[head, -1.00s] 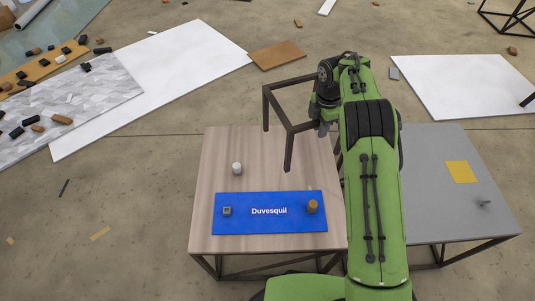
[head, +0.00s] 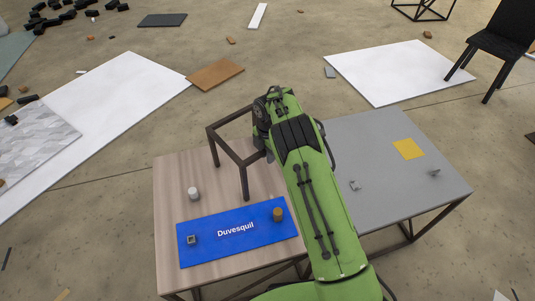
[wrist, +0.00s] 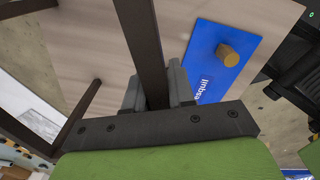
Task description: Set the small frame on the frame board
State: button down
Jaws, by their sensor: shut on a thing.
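My gripper (head: 262,142) is shut on a bar of a dark brown open frame (head: 226,146) with legs. The frame is over the far part of the light wooden table (head: 175,180). I cannot tell whether its legs touch the top. In the wrist view, the grey fingers (wrist: 157,92) close around the dark bar (wrist: 143,38). A blue board (head: 207,250) marked "Duvesquil" lies on the table in front of the frame. A small grey square block (head: 191,239) and an orange-brown cylinder (head: 278,214) stand on it. Part of the gripper is hidden in the head view.
A white cylinder (head: 193,193) stands on the wooden table left of the frame. A grey table (head: 385,195) adjoins on the right, with a yellow square (head: 408,149) and small fittings. Flat panels lie on the floor behind. A black chair (head: 497,45) stands far right.

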jog(key=c, duration=1)
grip_release()
jog(key=shift+o, duration=0.2)
notch_tip(320, 180, up, 12)
jog(key=p, duration=0.3)
jog(key=shift+s+d+r, duration=0.1)
jog(key=shift+r, duration=0.35)
jog(key=s+d+r+m+t+y, duration=0.1)
jog(key=s+d+r+m, duration=0.1)
jog(key=s+r+m, duration=0.65)
jog(key=s+d+r+m+t, duration=0.2)
jog(key=s+d+r+m, duration=0.3)
jog(key=r, duration=0.6)
jog(key=s+d+f+m+t+h, duration=0.15)
jog(key=s+m, duration=0.95)
jog(key=s, duration=1.2)
jog(key=shift+t, duration=0.45)
jog(key=r+p, duration=0.4)
jog(key=p, duration=0.1)
jog(key=shift+s+d+r, duration=0.1)
jog(key=shift+d+r, duration=0.15)
jog(key=shift+d, duration=0.1)
